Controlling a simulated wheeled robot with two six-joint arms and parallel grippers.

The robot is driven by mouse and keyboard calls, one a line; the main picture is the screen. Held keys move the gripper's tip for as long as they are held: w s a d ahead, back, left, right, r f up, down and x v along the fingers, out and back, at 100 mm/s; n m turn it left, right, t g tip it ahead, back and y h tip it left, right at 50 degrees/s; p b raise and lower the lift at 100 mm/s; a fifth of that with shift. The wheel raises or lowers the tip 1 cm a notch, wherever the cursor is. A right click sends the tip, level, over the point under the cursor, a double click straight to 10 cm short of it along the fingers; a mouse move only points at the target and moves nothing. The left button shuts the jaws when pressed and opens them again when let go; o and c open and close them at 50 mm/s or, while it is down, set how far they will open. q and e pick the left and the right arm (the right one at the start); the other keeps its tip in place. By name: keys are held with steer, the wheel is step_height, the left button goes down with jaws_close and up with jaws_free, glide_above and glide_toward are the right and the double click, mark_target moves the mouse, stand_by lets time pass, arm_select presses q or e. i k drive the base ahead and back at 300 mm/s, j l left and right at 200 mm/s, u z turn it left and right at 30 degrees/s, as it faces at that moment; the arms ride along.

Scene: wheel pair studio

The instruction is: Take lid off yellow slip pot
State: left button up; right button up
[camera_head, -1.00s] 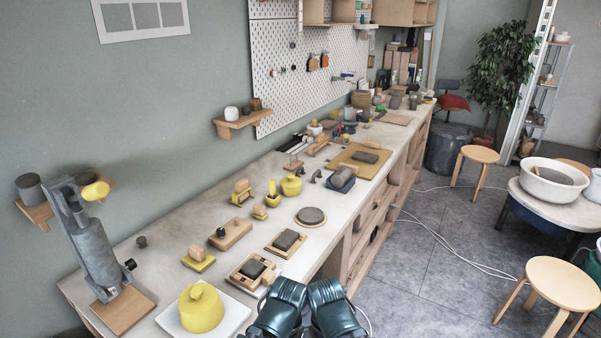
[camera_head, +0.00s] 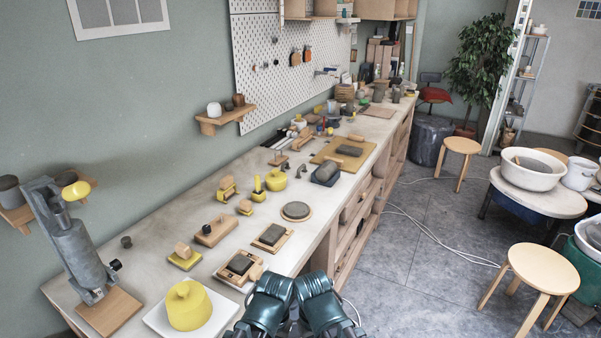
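A large yellow lidded pot (camera_head: 188,308) with a knob on top stands on a white square tray (camera_head: 222,318) at the near left end of the bench. A smaller rounded yellow pot (camera_head: 278,182) with a small knob stands farther back on the bench. The view does not settle which one is the slip pot. Both appear covered. Two teal parts of my arms show at the bottom centre, by the bench's front edge. Neither gripper's fingers can be seen.
A grey press on a wooden base (camera_head: 108,312) stands left of the large pot. Blocks, small boards and a dark round slab (camera_head: 296,211) lie along the bench (camera_head: 150,262). Stools (camera_head: 543,268) and a round table with a white basin (camera_head: 531,171) stand right; grey floor lies between.

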mark_target(276, 177)
steer(key=i+l, duration=0.65)
steer(key=l, duration=0.2)
steer(key=i+l, duration=1.35)
steer(key=l, duration=0.3)
steer(key=u, duration=0.85)
steer(key=i+l, duration=0.05)
steer(key=l, duration=0.05)
